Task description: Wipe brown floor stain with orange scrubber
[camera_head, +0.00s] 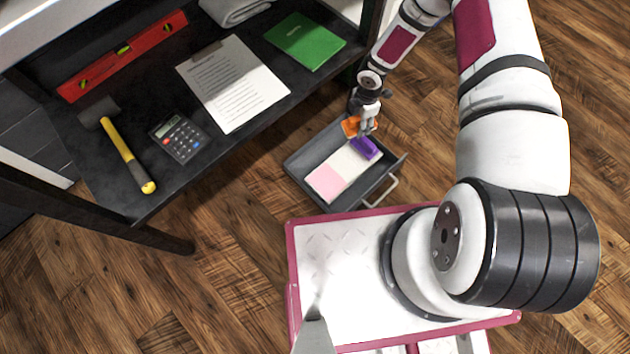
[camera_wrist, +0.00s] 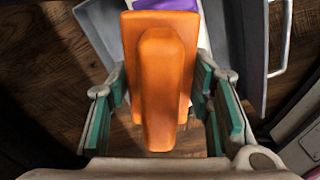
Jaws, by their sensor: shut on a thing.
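The orange scrubber (camera_wrist: 160,80) fills the middle of the wrist view, between the green-padded fingers of my gripper (camera_wrist: 163,112). My gripper is shut on it. In the head view my gripper (camera_head: 367,122) is small, and a bit of the orange scrubber (camera_head: 350,126) shows beside it. Both are over the far end of a grey open drawer (camera_head: 298,163); I cannot tell how high the scrubber is above it. I cannot make out a brown stain on the wood floor in either view.
The drawer holds a purple block (camera_head: 366,147) and a pink-and-white flat item (camera_head: 326,182). Its handle (camera_head: 382,194) faces my base. A black shelf (camera_head: 230,150) at left carries a hammer (camera_head: 125,153), calculator (camera_head: 180,136), red level (camera_head: 122,55), clipboard and green book. Bare floor (camera_head: 225,270) lies lower left.

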